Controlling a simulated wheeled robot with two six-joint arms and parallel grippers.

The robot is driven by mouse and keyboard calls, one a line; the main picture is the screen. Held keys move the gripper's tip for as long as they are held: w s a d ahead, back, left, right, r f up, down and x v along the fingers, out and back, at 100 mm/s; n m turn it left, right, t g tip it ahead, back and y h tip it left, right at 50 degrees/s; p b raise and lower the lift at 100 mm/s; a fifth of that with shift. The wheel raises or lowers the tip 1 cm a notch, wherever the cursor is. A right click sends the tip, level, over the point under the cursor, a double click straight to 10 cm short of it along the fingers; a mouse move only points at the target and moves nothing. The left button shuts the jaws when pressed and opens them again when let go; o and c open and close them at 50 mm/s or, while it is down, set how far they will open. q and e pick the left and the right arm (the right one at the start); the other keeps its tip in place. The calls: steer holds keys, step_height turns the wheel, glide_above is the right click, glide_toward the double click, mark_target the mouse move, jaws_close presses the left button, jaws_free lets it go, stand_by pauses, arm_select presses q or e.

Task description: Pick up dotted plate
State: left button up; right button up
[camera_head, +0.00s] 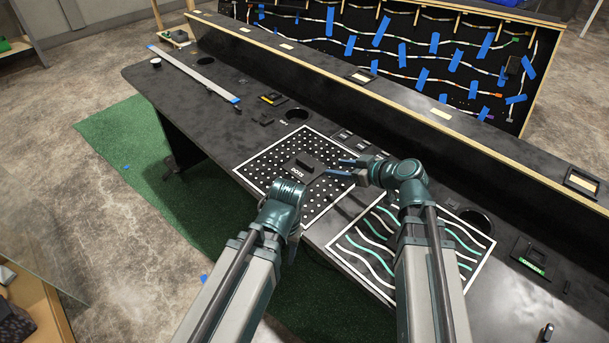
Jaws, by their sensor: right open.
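The dotted plate (262,160) is a black square with white dots and a white border, lying flat on the dark console. A small dark block with a white label (304,164) stands at its middle. My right gripper (334,166) is open and empty, over the right part of the plate, its fingers pointing left toward the block. My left gripper (298,184) is over the plate's near part; its fingers are largely hidden, so its opening cannot be told. My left wrist covers part of the plate's near edge.
A plate with white and green wavy lines (368,253) lies right of the dotted plate, partly under my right arm. A raised ledge (330,75) runs behind, before a panel with blue tape (390,45). A long metal strip (195,75) lies at the left. Round holes (297,114) open in the console.

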steer(key=b, duration=0.4)
glide_toward(306, 162)
steer(key=shift+w+a+f, duration=0.25)
steer(key=shift+a+f, duration=0.05)
steer(key=shift+f, duration=0.15)
steer(key=shift+w+a+f, duration=0.3)
steer(key=shift+f, duration=0.15)
steer(key=shift+w+a+f, duration=0.2)
steer(key=shift+w+a, duration=0.2)
steer(key=shift+a, duration=0.1)
steer(key=b+x, duration=0.2)
steer(key=x, duration=0.3)
steer(key=shift+w+a+r, duration=0.1)
steer(key=shift+w, duration=0.15)
steer(key=shift+r, duration=0.1)
steer(key=shift+s, duration=0.1)
steer(key=shift+c, duration=0.2)
jaws_close()
